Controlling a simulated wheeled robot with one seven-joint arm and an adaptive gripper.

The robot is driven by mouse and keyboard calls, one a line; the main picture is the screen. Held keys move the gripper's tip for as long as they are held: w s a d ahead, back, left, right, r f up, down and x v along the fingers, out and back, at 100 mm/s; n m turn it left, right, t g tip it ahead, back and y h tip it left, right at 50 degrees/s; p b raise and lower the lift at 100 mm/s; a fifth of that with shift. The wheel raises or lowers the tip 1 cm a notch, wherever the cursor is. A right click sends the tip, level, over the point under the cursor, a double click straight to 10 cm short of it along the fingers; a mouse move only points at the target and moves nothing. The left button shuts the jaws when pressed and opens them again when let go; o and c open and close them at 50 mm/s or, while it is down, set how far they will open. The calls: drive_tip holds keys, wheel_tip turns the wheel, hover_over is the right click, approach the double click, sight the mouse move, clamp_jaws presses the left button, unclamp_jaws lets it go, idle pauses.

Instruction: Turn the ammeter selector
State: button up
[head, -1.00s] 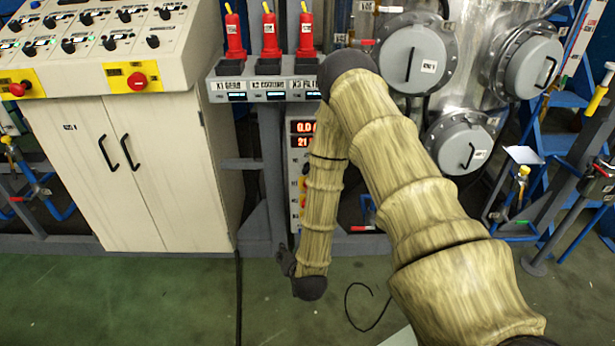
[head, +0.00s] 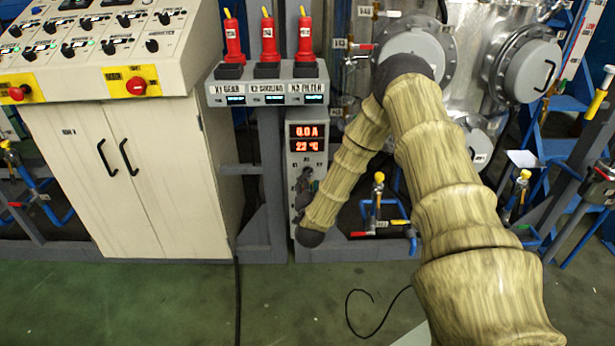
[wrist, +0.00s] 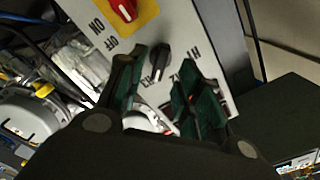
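The ammeter selector (wrist: 158,62) is a black knob on a pale panel, with printed labels around it, in the wrist view. The panel (head: 315,163) shows in the head view below red readouts of 0.0 A and about 23 °C. My gripper (head: 304,186) is in front of the panel's lower part there, and my arm hides some of it. In the wrist view my gripper (wrist: 164,60) is open, its dark green-lined fingers apart on either side of the knob in the picture. I see no clear contact, and the remaining depth is hard to judge.
A red switch on a yellow plate (wrist: 148,12), marked ON and OFF, is near the knob. Red-handled plugs (head: 268,42) stand on a grey shelf above the panel. Blue pipes with a yellow-topped valve (head: 378,200) are to the right. A cream cabinet (head: 150,190) stands left.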

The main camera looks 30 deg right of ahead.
drive_tip(key=shift+x, duration=2.25)
drive_tip(key=shift+a, duration=0.1)
drive_tip(key=shift+c, duration=0.4)
clamp_jaws()
